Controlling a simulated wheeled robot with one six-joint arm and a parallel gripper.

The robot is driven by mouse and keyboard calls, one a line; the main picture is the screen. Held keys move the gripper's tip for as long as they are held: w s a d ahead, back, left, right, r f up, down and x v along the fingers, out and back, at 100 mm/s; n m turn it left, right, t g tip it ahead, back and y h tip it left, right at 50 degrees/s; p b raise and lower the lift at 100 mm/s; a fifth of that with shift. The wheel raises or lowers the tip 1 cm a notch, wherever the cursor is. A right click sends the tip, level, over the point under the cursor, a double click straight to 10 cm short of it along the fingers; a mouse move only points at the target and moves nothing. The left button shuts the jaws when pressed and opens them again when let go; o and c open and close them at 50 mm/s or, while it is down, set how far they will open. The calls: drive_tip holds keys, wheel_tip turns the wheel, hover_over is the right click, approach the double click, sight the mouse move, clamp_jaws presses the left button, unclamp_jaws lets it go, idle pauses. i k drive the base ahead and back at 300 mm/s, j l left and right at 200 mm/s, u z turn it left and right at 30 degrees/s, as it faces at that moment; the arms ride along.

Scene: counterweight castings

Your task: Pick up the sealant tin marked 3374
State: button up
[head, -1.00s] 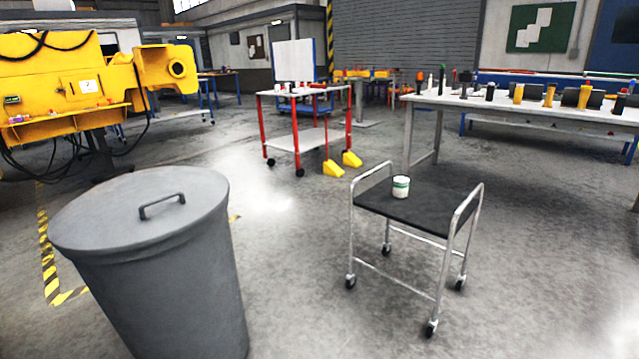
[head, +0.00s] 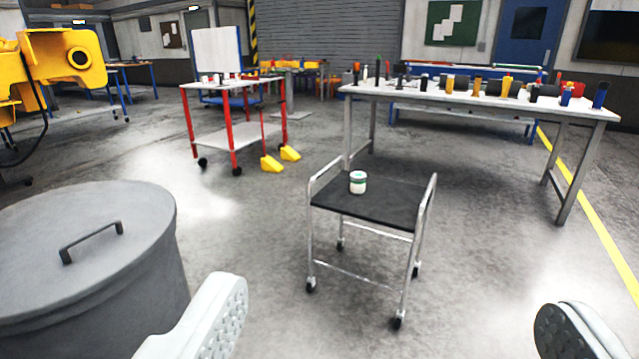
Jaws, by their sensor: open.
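A small white tin with a green band (head: 358,182) stands upright on the black top of a low wheeled trolley (head: 385,203) with metal side rails. It is near the trolley top's far left corner. Any number on it is too small to read. My gripper (head: 395,325) is open and empty, its two pale fingers at the bottom of the view, well short of the tin. More small containers stand on a red-legged cart (head: 238,84) further back; their marks cannot be read.
A large grey lidded bin (head: 80,245) stands close at the left. A long workbench (head: 480,101) with several bottles and cans is behind the trolley at the right. Yellow wedges (head: 271,163) lie by the red cart. The floor around the trolley is clear.

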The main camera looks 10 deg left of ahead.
sight(357, 178)
drive_tip(key=i+l, duration=0.25)
drive_tip(key=i, duration=0.25)
drive_tip(key=i+l, duration=0.2)
drive_tip(key=i, duration=0.3)
drive_tip(key=i+l, duration=0.25)
drive_tip(key=i, duration=0.25)
drive_tip(key=i+l, duration=0.25)
drive_tip(key=i, duration=0.25)
drive_tip(key=i+l, duration=0.2)
drive_tip(key=i, duration=0.25)
drive_tip(key=i+l, duration=0.25)
drive_tip(key=i, duration=0.25)
